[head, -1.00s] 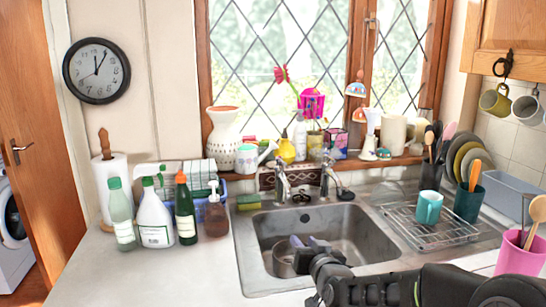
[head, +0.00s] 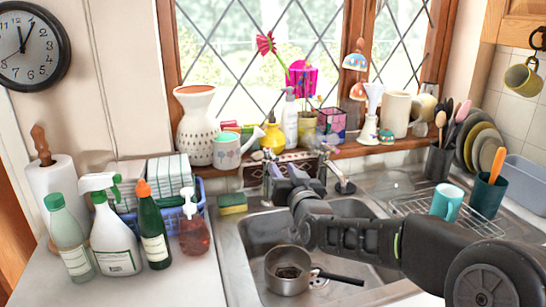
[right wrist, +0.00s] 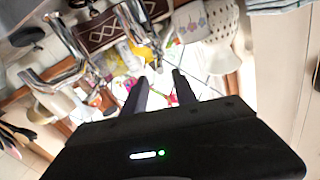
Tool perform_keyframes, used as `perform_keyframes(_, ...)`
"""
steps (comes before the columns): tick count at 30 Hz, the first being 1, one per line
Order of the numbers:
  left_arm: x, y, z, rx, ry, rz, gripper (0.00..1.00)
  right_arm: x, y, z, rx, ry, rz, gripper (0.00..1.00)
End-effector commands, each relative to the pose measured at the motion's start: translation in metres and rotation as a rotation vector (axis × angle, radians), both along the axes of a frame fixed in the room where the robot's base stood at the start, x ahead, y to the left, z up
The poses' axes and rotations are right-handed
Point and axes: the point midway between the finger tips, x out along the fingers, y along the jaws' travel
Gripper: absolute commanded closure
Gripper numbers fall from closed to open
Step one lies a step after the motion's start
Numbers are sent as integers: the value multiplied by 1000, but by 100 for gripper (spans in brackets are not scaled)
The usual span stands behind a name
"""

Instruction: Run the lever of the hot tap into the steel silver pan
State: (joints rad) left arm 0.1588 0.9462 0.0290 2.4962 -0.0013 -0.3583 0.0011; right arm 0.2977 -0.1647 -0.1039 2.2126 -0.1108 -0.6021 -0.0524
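The steel pan (head: 287,271) stands in the sink, its dark handle pointing right; something dark shows inside it. Two chrome taps rise behind the sink, a left tap (head: 268,170) and a right tap (head: 332,170); I cannot tell which is hot. Both show in the right wrist view, the left tap (right wrist: 141,24) and right tap (right wrist: 52,72). My right gripper (head: 289,172) is at the left tap, partly overlapping it; contact cannot be told. In the right wrist view its fingers (right wrist: 160,77) are apart with nothing between them. No running water is visible. My left gripper is out of view.
Bottles (head: 152,232) and a blue basket (head: 199,190) stand left of the sink (head: 233,247). A sponge (head: 233,203) lies at its back left. A drying rack (head: 470,222) with a turquoise mug (head: 447,202) is right. Vase (head: 195,125) and ornaments line the sill.

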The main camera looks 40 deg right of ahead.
Motion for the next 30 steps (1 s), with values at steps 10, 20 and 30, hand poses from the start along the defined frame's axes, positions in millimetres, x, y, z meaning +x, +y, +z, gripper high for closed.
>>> perform_keyframes(10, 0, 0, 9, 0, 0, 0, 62, 29, -10, 0, 0, 4, 2, 66)
perform_keyframes(20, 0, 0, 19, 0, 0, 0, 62, 70, -26, 0, 0, 2, 0, 66)
perform_keyframes(30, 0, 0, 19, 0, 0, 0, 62, 73, -27, -1, 0, 1, 0, 67)
